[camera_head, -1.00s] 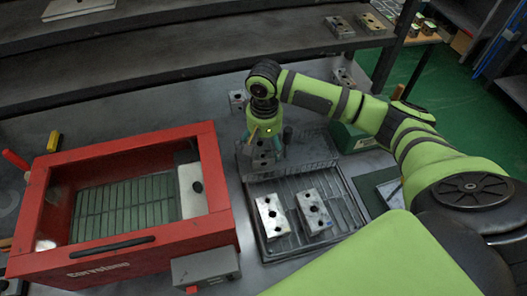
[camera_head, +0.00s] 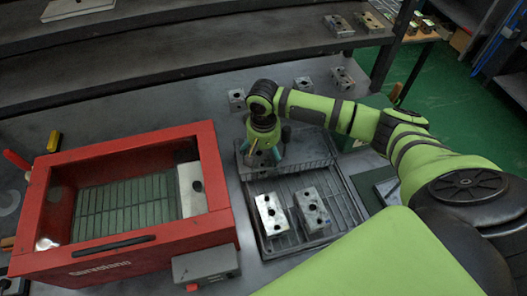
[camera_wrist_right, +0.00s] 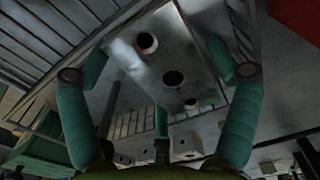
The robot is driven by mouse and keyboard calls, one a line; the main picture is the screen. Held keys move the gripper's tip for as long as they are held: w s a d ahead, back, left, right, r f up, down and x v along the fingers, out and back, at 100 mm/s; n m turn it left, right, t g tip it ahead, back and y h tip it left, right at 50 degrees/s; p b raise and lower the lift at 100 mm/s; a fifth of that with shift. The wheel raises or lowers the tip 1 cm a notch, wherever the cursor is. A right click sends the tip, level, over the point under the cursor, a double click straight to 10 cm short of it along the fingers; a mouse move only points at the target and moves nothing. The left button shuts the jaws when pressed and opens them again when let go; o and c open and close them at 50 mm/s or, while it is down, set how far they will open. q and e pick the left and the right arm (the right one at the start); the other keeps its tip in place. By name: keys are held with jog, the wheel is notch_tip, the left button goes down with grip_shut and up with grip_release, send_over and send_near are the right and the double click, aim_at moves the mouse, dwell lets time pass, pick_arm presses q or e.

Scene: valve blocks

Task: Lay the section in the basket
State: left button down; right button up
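My right gripper (camera_head: 264,148) is over the upper end of a grey tray, with its teal fingers pointing down. In the right wrist view a grey metal valve block with two dark holes (camera_wrist_right: 172,62) sits between the teal fingers, which appear to press on its sides. In the head view this block is mostly hidden by the gripper. I cannot tell which container is the basket. My left gripper is not in view.
Two blocks (camera_head: 271,214) (camera_head: 312,210) lie in the ribbed grey tray (camera_head: 352,212) right of the red box. More blocks (camera_head: 237,99) (camera_head: 303,85) stand at the back of the bench. A grey control box (camera_head: 206,265) with a red button is at the red box's front.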

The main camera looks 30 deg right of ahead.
aim_at(263, 153)
notch_tip(263, 153, up, 12)
jog(key=b, duration=0.1)
jog(key=shift+r, duration=0.2)
dwell(0.3)
dwell(0.4)
